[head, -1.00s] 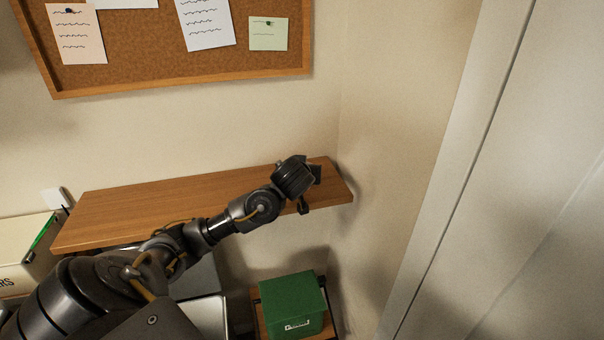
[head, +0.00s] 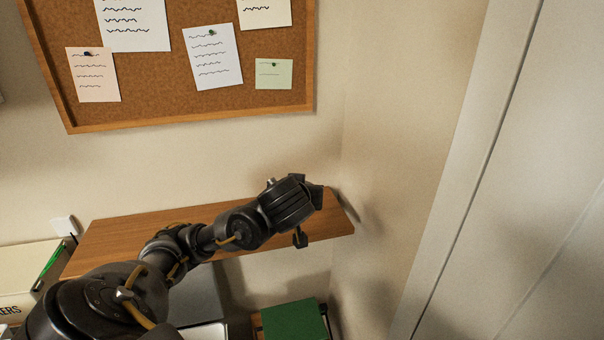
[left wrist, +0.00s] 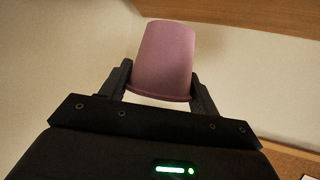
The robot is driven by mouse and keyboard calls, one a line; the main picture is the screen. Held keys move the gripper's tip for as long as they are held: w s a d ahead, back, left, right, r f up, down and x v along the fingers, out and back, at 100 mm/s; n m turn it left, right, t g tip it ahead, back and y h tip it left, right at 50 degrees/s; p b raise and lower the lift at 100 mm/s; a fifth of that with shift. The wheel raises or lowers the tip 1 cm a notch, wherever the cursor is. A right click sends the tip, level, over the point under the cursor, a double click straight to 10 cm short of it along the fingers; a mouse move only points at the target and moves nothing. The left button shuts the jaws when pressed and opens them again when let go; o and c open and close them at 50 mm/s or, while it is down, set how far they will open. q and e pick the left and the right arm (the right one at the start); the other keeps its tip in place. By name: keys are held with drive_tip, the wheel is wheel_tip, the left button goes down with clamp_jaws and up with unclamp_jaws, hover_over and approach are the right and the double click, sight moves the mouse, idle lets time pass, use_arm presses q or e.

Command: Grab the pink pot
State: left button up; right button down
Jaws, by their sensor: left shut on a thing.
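The pink pot (left wrist: 163,55) shows in the left wrist view between the two fingers of my left gripper (left wrist: 160,88). The fingers touch it on both sides near its wider rim, so the gripper is shut on it. In the head view my left gripper (head: 307,218) is in front of the right end of the wooden shelf (head: 125,235). The pot is hidden there behind the gripper and wrist. My right gripper is in neither view.
A cork board (head: 150,75) with pinned papers hangs above the shelf. A green box (head: 293,321) stands below, and a pale box (head: 25,270) is at the left. A wall (head: 400,130) closes the right side. The shelf's visible top looks bare.

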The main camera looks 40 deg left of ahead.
use_arm(q)
drive_tip(key=p+v, duration=0.2)
drive_tip(key=shift+s+d+r+p, duration=0.1)
drive_tip(key=shift+d+r+p, duration=0.15)
drive_tip(key=shift+p, duration=0.1)
drive_tip(key=shift+s+d+f+p, duration=0.1)
drive_tip(key=shift+s+d+p, duration=0.05)
drive_tip(key=shift+s+p, duration=0.2)
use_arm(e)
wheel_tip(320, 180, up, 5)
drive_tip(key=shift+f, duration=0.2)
